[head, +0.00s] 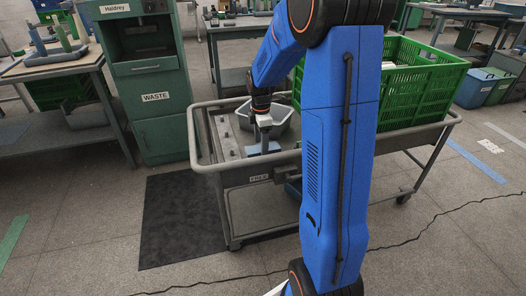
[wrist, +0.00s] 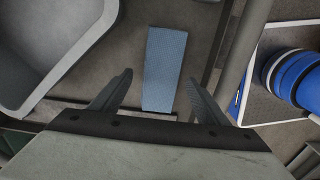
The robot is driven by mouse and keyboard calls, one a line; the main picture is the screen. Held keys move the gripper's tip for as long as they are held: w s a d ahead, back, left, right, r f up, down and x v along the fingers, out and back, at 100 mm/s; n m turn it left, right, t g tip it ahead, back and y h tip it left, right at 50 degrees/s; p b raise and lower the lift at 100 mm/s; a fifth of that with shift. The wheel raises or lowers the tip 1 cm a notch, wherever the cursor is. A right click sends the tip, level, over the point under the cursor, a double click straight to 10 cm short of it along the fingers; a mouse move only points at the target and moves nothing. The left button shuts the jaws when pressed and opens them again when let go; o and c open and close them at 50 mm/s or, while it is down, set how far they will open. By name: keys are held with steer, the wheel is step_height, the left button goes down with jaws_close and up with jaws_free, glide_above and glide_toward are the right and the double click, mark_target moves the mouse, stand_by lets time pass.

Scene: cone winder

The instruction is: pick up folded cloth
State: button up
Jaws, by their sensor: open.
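The folded cloth (wrist: 165,68) is a flat, light blue rectangle lying on the grey cart top in the wrist view. In the head view, a small part of the cloth (head: 262,149) shows below my gripper (head: 264,130). My gripper is open and points down over the cloth. In the wrist view its two fingers (wrist: 159,80) stand apart on either side of the cloth's near part. Nothing is held. I cannot tell how high the fingertips are above the cart top.
A grey tray (head: 284,113) stands close by on the cart (head: 228,168); the tray (wrist: 98,52) is left of the cloth in the wrist view. The cart's rail runs along its edge. A green crate (head: 420,85) sits at the right end. A green waste cabinet (head: 155,120) stands behind left.

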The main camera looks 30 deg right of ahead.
steer(key=shift+f, duration=0.35)
steer(key=shift+c, duration=0.4)
steer(key=c, duration=1.1)
steer(key=shift+o, duration=0.2)
steer(key=shift+r, duration=0.15)
